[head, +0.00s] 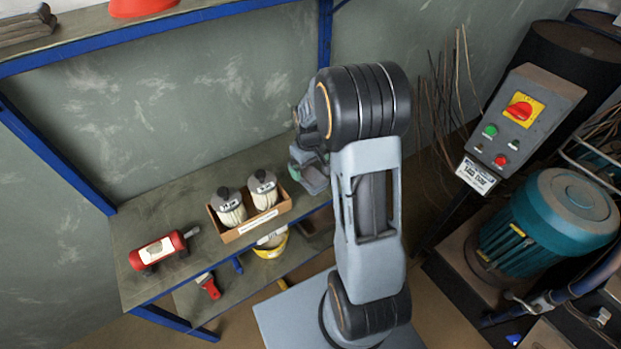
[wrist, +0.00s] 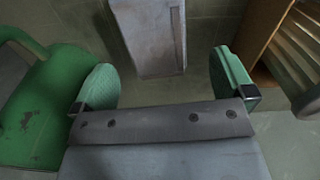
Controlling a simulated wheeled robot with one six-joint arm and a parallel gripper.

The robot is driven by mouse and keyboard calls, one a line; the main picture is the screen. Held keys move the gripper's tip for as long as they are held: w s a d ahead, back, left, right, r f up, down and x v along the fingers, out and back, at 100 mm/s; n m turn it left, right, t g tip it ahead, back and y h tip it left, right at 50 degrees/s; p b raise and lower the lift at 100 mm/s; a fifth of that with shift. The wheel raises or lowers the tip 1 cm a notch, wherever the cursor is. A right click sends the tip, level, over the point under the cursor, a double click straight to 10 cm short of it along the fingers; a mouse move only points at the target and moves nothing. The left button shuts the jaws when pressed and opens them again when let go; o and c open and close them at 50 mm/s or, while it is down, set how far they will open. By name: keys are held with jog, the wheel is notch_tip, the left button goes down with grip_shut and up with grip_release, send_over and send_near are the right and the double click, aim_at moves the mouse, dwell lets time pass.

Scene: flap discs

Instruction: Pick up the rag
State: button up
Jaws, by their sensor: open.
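My gripper (head: 312,174) is over the right part of the workbench in the head view, just right of the cardboard box. In the wrist view my gripper (wrist: 164,76) is open, its green-padded fingers wide apart with nothing between the pads. A flat grey piece (wrist: 150,35) with a straight right edge lies beyond the fingers on the bench surface. I cannot tell whether it is the rag; no plainly cloth-like thing shows on the bench top. My arm hides the bench's right end in the head view.
A cardboard box (head: 228,237) with two jars stands left of my gripper. A green-handled thing (wrist: 40,105) lies close to the left finger. A red cylinder (head: 158,251) lies at the bench's left. A yellow bowl (head: 272,251) sits lower. A control box (head: 520,125) and teal motor (head: 550,225) stand right.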

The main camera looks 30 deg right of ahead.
aim_at(310, 174)
jog(key=shift+w+d+f, duration=0.1)
jog(key=shift+f, duration=1.25)
jog(key=shift+w+d+f, duration=0.1)
jog(key=shift+f, duration=1.2)
jog(key=shift+s, duration=0.1)
jog(key=shift+c, duration=0.5)
jog(key=c, duration=0.8)
jog(key=shift+r, duration=0.1)
jog(key=shift+r, duration=0.55)
jog(key=s+r, duration=0.1)
jog(key=r, duration=0.1)
jog(key=s+r, duration=0.2)
jog(key=r, duration=0.1)
jog(key=s+r, duration=0.1)
jog(key=r, duration=0.1)
jog(key=shift+s+a+r, duration=0.3)
jog(key=shift+r, duration=0.05)
jog(key=s+r, duration=0.1)
jog(key=s, duration=0.2)
jog(key=s+r, duration=0.1)
jog(key=s, duration=0.2)
jog(key=s+a+r, duration=0.1)
jog(key=s+r, duration=0.1)
jog(key=s, duration=0.1)
jog(key=shift+s, duration=0.15)
